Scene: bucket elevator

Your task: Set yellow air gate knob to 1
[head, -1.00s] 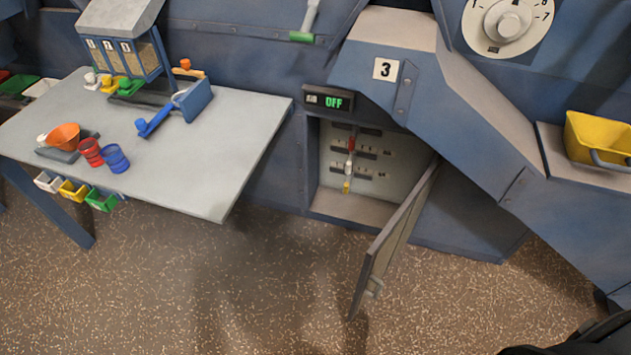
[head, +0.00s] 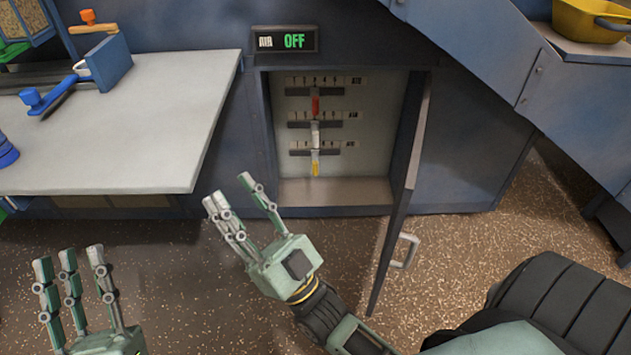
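The yellow air gate knob (head: 315,168) is the lowest of three sliding knobs in an open wall cabinet in the head view. It hangs near the middle of its slot, below a white knob (head: 315,133) and a red knob (head: 315,105). My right gripper (head: 248,205) is open and empty, below and left of the cabinet opening, apart from the knobs. My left gripper (head: 75,280) is open and empty at the lower left, below the table.
The cabinet door (head: 405,190) stands open on the right, with a handle (head: 405,250). A grey table (head: 150,130) juts out at the left. A yellow bin (head: 592,20) sits at the upper right.

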